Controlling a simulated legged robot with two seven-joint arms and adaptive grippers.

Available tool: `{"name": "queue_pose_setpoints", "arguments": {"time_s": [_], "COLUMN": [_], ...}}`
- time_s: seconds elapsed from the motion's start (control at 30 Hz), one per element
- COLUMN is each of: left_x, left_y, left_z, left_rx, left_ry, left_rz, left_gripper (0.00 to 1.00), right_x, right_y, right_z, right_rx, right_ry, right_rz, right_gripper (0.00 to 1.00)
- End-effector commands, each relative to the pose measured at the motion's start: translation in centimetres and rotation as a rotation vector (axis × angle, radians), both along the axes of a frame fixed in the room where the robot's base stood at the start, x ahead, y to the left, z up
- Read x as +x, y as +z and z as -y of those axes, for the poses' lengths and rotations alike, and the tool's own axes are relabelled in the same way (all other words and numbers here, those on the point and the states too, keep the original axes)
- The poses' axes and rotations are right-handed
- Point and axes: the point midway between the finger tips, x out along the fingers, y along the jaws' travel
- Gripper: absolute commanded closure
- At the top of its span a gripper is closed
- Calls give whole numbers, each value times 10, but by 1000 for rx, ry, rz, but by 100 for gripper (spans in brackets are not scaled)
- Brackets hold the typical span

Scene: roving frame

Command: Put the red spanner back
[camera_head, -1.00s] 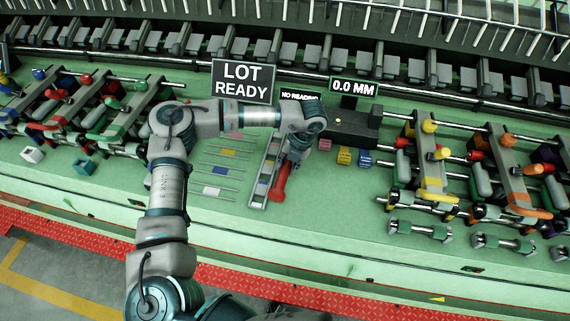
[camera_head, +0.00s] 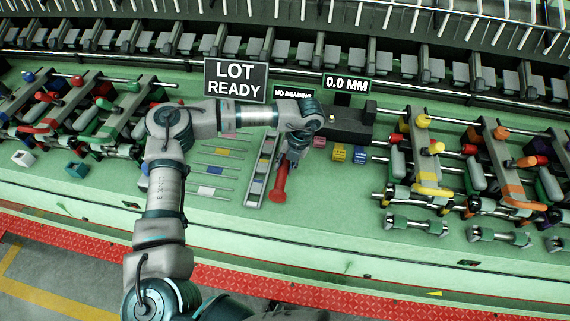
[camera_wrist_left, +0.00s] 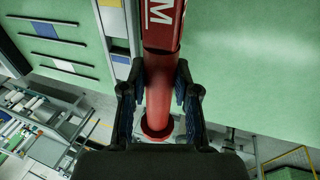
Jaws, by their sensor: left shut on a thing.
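The red spanner (camera_head: 280,182) is at the middle of the green bench in the head view, beside a grey slotted rack. In the left wrist view its red handle (camera_wrist_left: 160,98) runs between the fingers, with a white letter M near the top. My left gripper (camera_head: 292,152) is over the spanner in the head view. In the left wrist view the left gripper (camera_wrist_left: 160,100) is shut on the handle, one dark finger on each side. The spanner's far end is out of the wrist picture. My right gripper is not in view.
The grey rack (camera_head: 262,170) stands just left of the spanner. A dark block (camera_head: 350,124) with a "0.0 MM" sign (camera_head: 349,84) is to the right, near small coloured blocks (camera_head: 340,153). Clamp fixtures (camera_head: 428,150) crowd the right. The bench front (camera_head: 330,215) is clear.

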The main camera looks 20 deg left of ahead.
Motion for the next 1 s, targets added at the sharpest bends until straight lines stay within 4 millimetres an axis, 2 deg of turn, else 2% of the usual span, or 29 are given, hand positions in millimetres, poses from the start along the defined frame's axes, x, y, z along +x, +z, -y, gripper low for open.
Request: {"name": "queue_pose_setpoints", "arguments": {"time_s": [0.6,0.87,0.9,1.0], "left_x": [0,0,0,0], "left_y": [-15,-15,-15,-15], "left_z": [0,0,0,0], "left_rx": [0,0,0,-1], "left_ry": [0,0,0,0], "left_rz": [2,2,2,1], "left_gripper": [100,100,68,43], "right_x": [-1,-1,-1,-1], "right_y": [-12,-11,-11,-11], "right_z": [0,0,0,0], "right_rx": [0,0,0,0], "right_ry": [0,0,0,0], "right_rz": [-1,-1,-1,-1], "right_gripper": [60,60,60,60]}}
